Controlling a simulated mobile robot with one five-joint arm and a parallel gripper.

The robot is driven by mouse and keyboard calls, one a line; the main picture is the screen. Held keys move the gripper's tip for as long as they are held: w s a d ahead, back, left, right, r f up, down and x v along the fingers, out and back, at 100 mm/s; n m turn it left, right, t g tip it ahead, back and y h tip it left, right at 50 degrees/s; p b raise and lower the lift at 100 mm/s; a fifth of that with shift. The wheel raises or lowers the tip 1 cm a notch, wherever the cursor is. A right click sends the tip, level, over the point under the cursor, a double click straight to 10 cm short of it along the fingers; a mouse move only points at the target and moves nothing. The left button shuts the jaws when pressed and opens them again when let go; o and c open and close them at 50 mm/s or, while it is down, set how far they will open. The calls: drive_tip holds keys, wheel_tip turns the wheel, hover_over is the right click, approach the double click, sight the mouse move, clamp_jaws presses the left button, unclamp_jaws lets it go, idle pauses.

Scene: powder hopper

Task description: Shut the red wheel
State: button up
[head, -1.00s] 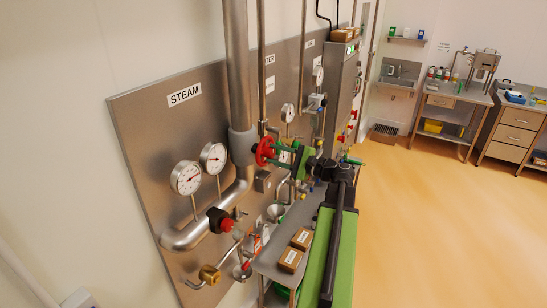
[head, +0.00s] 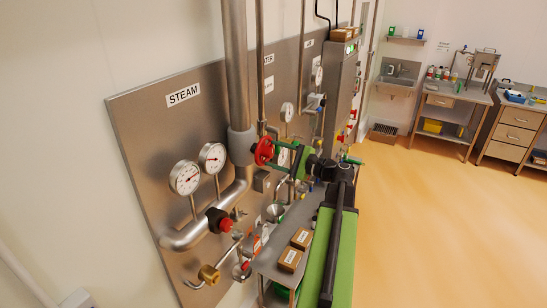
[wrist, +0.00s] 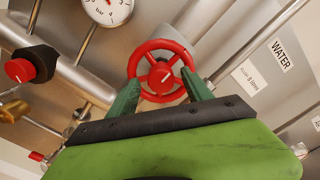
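The red wheel (head: 264,151) is a spoked handwheel on the pipework of the steel panel, right of the thick vertical steam pipe (head: 237,75). In the wrist view the wheel (wrist: 160,71) faces me, its rim and spokes in plain sight. My gripper (wrist: 161,78) has its two green fingers apart, one on each side of the wheel's lower half. The fingertips are at or very near the rim; whether they press on it I cannot tell. In the head view my gripper (head: 276,151) is right at the wheel.
A black-and-red knob (head: 218,221), a brass fitting (head: 209,274) and pressure gauges (head: 185,178) sit on the panel nearby. A steel shelf with brown boxes (head: 290,258) stands under my arm. Open floor (head: 430,230) lies to the right.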

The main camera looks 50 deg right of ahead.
drive_tip(key=v, duration=1.7)
drive_tip(key=shift+s, duration=0.2)
drive_tip(key=shift+a, duration=0.1)
